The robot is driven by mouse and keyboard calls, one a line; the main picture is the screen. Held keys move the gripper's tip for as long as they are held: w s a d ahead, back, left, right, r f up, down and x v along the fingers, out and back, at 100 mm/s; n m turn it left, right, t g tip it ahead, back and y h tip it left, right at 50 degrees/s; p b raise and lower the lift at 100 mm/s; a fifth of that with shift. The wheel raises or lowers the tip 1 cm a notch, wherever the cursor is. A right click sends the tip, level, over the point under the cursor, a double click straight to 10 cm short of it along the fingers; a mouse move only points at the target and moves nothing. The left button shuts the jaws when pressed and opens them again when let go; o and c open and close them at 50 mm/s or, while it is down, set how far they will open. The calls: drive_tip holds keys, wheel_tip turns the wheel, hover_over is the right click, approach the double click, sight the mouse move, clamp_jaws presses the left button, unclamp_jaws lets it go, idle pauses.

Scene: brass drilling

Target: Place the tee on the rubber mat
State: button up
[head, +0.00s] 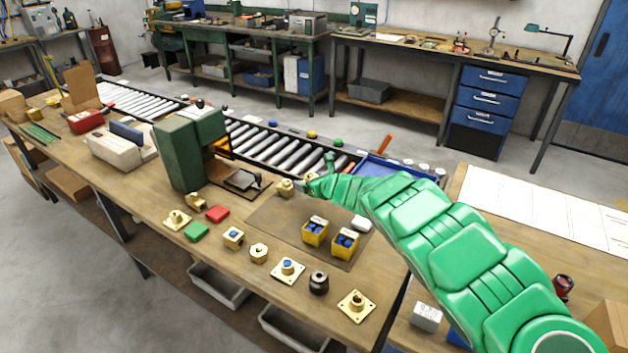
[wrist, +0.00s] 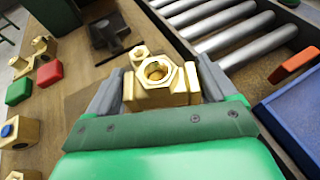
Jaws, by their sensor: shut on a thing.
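A brass tee (wrist: 160,92) with a hexagonal open port on top sits between the two grey fingers of my gripper (wrist: 160,85) in the wrist view. My gripper is shut on it. The mat is a flat dark brown sheet on the bench. Whether the tee touches the surface below cannot be told. My arm hides part of the mat's right side.
Two yellow bins (head: 316,232) with blue contents and a white item (head: 361,223) are on the mat's right part. Several brass fittings, a red block (head: 217,213) and a green block (head: 196,231) lie left and front. A green machine (head: 183,153) and roller conveyor (head: 275,150) stand behind.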

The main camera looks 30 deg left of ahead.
sight(310, 203)
drive_tip(key=shift+f, duration=2.8)
drive_tip(key=shift+f, duration=0.55)
drive_tip(key=o, duration=1.5)
drive_tip(key=shift+c, duration=0.2)
